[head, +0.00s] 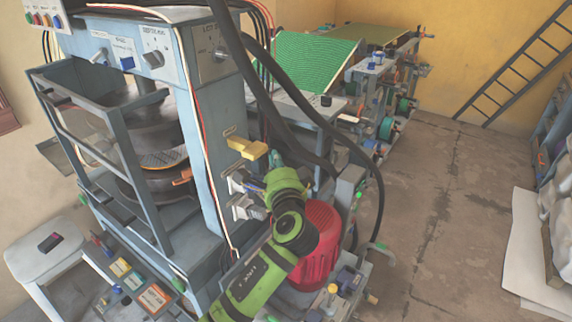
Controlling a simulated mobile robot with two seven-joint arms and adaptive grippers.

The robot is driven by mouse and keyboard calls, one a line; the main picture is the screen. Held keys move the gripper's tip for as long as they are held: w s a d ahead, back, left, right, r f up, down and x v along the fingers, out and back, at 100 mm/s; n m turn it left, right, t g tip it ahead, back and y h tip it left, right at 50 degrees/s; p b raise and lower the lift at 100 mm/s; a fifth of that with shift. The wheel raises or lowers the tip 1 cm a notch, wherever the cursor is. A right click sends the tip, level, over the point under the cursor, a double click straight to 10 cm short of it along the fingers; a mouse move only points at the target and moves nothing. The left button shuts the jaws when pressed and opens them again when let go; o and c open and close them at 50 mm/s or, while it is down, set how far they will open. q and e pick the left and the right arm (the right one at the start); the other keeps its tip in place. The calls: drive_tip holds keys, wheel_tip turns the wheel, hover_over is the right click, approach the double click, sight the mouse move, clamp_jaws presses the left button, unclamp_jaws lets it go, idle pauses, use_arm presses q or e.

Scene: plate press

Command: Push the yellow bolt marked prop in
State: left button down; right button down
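The yellow bolt (246,147) sticks out from the right side face of the blue-grey press (200,150), below a small label too small to read. My green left arm comes up from the bottom of the head view. Its gripper (276,160) is small and partly hidden at the arm's far end, close to the right end of the bolt. I cannot tell whether it touches the bolt, nor whether its fingers are open or shut. My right gripper is not in view.
Other grey fittings (246,208) sit on the press below the bolt. Thick black hoses (375,190) hang beside the arm. A red motor (314,245) stands right of the arm. A white stool (45,255) is at the left.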

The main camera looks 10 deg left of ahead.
sight(251, 156)
use_arm(q)
drive_tip(key=shift+w+a+r, duration=0.1)
drive_tip(key=shift+w+a, duration=0.05)
drive_tip(key=shift+a, duration=0.65)
drive_tip(key=shift+w+a, duration=0.1)
drive_tip(key=a, duration=0.1)
drive_tip(key=w+a, duration=0.1)
drive_tip(key=a, duration=0.1)
drive_tip(key=w+a, duration=0.1)
drive_tip(key=a, duration=0.1)
drive_tip(key=shift+a+p, duration=0.25)
drive_tip(key=shift+p, duration=0.15)
